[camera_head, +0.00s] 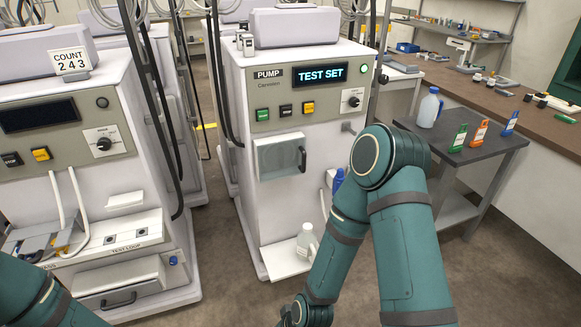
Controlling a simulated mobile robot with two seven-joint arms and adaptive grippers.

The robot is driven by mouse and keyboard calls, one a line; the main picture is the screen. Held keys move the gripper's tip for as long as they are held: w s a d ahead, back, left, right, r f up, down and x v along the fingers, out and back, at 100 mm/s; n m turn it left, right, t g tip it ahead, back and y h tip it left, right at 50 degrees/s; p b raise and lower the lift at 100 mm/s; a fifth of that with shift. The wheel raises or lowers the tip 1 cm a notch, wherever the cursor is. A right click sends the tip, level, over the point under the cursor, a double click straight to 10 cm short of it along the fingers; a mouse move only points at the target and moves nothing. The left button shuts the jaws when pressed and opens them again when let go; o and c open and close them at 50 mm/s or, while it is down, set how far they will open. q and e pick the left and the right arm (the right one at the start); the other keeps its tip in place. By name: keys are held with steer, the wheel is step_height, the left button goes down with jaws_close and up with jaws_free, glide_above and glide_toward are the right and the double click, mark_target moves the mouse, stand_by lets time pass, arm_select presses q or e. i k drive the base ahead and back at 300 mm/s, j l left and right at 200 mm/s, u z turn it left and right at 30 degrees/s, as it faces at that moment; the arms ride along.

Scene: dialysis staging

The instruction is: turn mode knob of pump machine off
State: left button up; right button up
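The pump machine (300,200) is a white cabinet labelled PUMP, standing in the middle. Its display (319,74) is lit and reads TEST SET. The mode knob (354,101) is a small black dial on a white plate at the right of the panel; its exact pointer direction is too small to tell. A green lamp (364,68) glows near the panel's upper right corner. My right arm bends in front of the machine's right side, its forearm running down to the bottom edge. My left arm shows only at the lower left corner.
A second machine (60,180) with a COUNT 243 sign (70,62) and a similar knob (104,143) stands at left. A dark side table (480,150) at right holds a jug (430,108) and three coloured packs. A bottle (306,240) stands on the pump machine's lower shelf.

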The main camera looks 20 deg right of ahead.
mark_target(354, 102)
steer(key=i+l, duration=0.1)
steer(key=l, duration=0.35)
steer(key=i+l, duration=0.15)
steer(key=l, duration=0.35)
steer(key=i+l, duration=0.1)
steer(key=l, duration=0.35)
steer(key=i+l, duration=0.1)
steer(key=l, duration=0.4)
steer(key=i+l, duration=0.1)
steer(key=l, duration=0.35)
